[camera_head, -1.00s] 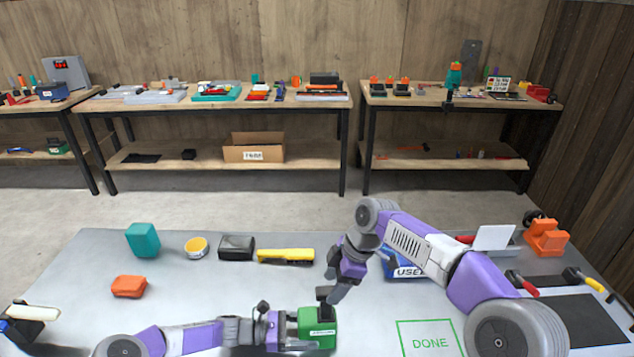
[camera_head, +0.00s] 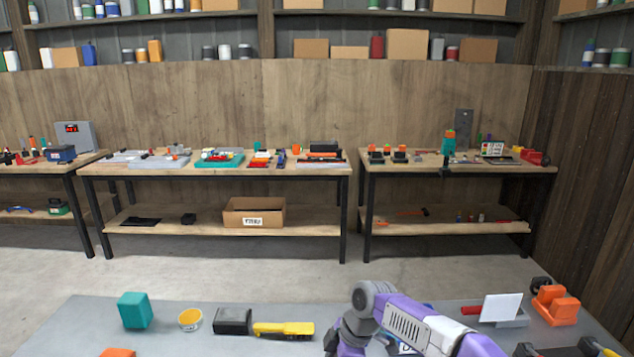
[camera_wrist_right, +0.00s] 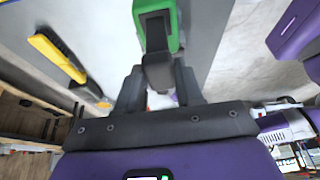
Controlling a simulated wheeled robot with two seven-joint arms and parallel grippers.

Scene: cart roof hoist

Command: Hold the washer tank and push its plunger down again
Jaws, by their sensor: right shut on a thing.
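The green washer tank (camera_wrist_right: 176,33) shows at the top of the right wrist view, with its black plunger (camera_wrist_right: 158,70) pointing toward my wrist. My right gripper (camera_wrist_right: 159,80) is shut on the plunger, one finger on each side of it. The tank is out of the head view, below its lower edge. There only my right wrist and forearm show, at the bottom centre, with the fingers out of sight. My left gripper does not show in either view, so its hold on the tank cannot be seen.
On the near table stand a teal block (camera_head: 135,310), a yellow round tin (camera_head: 190,319), a black box (camera_head: 232,321) and a yellow-and-black brush (camera_head: 283,330). At the right are an orange device (camera_head: 556,306) and a white card (camera_head: 501,308). Workbenches line the back wall.

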